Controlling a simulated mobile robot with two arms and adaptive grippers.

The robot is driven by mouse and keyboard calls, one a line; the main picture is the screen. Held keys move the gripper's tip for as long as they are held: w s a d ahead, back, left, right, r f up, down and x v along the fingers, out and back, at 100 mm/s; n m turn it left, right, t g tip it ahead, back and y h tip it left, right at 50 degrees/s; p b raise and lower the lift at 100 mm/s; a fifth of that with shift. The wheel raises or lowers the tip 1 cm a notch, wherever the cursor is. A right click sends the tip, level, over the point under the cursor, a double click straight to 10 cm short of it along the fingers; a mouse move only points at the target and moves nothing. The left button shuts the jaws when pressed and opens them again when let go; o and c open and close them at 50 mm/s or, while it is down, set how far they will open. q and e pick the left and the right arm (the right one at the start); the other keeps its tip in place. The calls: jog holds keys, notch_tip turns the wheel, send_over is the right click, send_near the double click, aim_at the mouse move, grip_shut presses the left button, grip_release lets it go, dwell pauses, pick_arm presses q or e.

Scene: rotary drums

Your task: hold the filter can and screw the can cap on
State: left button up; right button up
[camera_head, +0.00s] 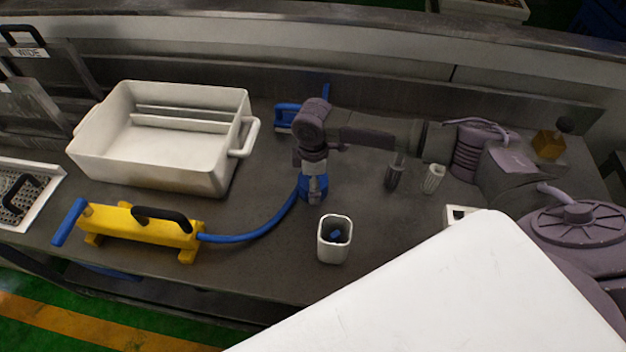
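An arm comes in from the right, and its gripper (314,196) points down at the middle of the counter. A blue piece (303,187) shows right behind and beside its fingers, at the end of a blue hose. I cannot tell whether the fingers touch or grip it. A dark upright cylinder (394,178) and a paler ribbed cylinder (433,180) stand to the right of this gripper. I cannot tell for sure which thing is the filter can or the can cap. My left gripper is not in view.
A white square cup (333,253) with something blue inside stands in front of the gripper. A yellow pump (140,228) with the blue hose (255,233) and a large white bin (165,178) are at left.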

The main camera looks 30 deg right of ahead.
jog(key=shift+c, duration=0.3)
jog(key=c, duration=0.8)
notch_tip(320, 180, up, 10)
jog(key=shift+r+b, duration=0.1)
jog(key=shift+b, duration=0.8)
